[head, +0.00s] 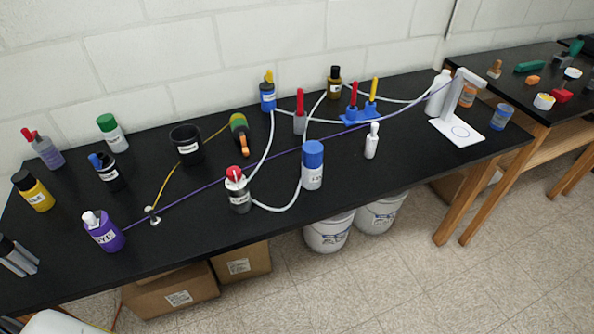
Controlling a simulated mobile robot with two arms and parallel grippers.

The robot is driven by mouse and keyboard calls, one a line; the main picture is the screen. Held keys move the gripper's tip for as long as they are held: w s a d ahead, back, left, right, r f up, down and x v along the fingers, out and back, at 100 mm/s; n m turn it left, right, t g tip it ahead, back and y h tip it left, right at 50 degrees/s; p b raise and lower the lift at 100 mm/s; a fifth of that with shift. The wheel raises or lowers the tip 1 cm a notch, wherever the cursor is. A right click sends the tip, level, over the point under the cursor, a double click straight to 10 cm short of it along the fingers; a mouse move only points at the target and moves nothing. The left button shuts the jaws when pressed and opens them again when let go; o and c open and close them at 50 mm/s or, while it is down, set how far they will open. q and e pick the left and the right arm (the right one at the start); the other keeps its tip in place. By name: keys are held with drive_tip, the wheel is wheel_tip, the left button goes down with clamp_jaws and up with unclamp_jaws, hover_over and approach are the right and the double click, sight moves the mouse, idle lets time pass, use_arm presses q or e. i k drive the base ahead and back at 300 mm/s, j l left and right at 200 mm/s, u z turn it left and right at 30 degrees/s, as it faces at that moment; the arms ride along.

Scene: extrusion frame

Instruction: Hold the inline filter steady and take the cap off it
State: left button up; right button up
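No label clearly reads as the inline filter. A white cylinder (312,178) with a wide blue cap (313,153) stands upright near the front middle of the black bench. It may be the filter, but its label is too small to read. A clear tube (280,208) runs from its side towards a dark grey bottle (239,198) with a red top. The blue cap sits on the cylinder.
A purple line (190,194) crosses the bench from a purple bottle (103,232) to a white stand (457,130). A small white bottle (371,142) stands right of the blue-capped cylinder. A black cup (187,146) stands further left. Bare bench lies around the front right.

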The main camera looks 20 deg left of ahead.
sight(311, 179)
drive_tip(key=j, duration=1.7)
drive_tip(key=i+z, duration=0.05)
